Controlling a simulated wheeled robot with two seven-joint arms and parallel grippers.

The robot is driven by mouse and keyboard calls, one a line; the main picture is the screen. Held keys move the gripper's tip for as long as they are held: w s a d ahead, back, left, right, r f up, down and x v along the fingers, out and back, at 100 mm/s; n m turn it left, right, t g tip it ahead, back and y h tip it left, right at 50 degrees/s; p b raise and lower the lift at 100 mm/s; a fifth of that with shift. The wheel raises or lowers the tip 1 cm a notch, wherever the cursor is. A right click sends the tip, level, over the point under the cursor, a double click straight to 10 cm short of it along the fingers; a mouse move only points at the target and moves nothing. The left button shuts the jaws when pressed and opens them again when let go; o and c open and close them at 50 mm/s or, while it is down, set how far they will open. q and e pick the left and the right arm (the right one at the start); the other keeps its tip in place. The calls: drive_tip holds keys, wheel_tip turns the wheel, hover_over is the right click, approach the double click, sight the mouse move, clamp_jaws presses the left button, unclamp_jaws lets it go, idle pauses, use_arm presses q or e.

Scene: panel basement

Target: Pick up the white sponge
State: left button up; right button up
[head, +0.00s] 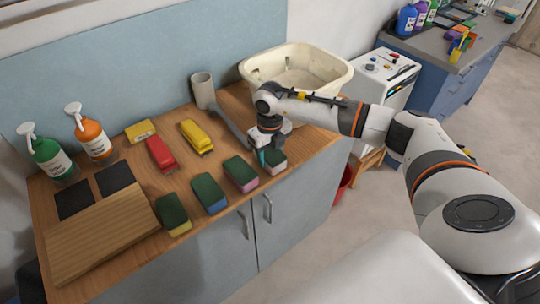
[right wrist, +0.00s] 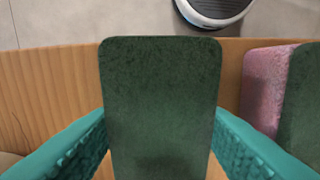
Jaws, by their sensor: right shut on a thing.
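The white sponge (head: 275,161) has a dark green scouring top and pale sides. It is at the right end of a row of sponges on the wooden counter, near the front edge. My right gripper (head: 263,155) reaches down over it, its teal fingers shut on it. In the right wrist view the sponge's green top (right wrist: 160,95) fills the space between the two teal fingers, one on each side. Whether it rests on the counter or is slightly raised, I cannot tell. My left gripper is not in view.
The pink sponge (head: 241,175) is the nearest neighbour; the blue (head: 210,194) and yellow (head: 174,215) sponges lie further left. A cream basin (head: 340,82) and a grey cup (head: 203,91) stand behind. Red (head: 160,155) and yellow (head: 196,136) brushes and a wooden board (head: 100,235) are left.

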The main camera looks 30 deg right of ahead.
sight(270, 151)
drive_tip(key=shift+r, duration=0.1)
wheel_tip(270, 151, up, 9)
drive_tip(key=b, duration=0.2)
drive_tip(key=shift+r+b, duration=0.1)
drive_tip(key=shift+b, duration=0.2)
drive_tip(key=shift+r, duration=0.35)
drive_tip(key=shift+o, duration=0.9)
drive_tip(key=shift+c, duration=0.6)
idle(0.5)
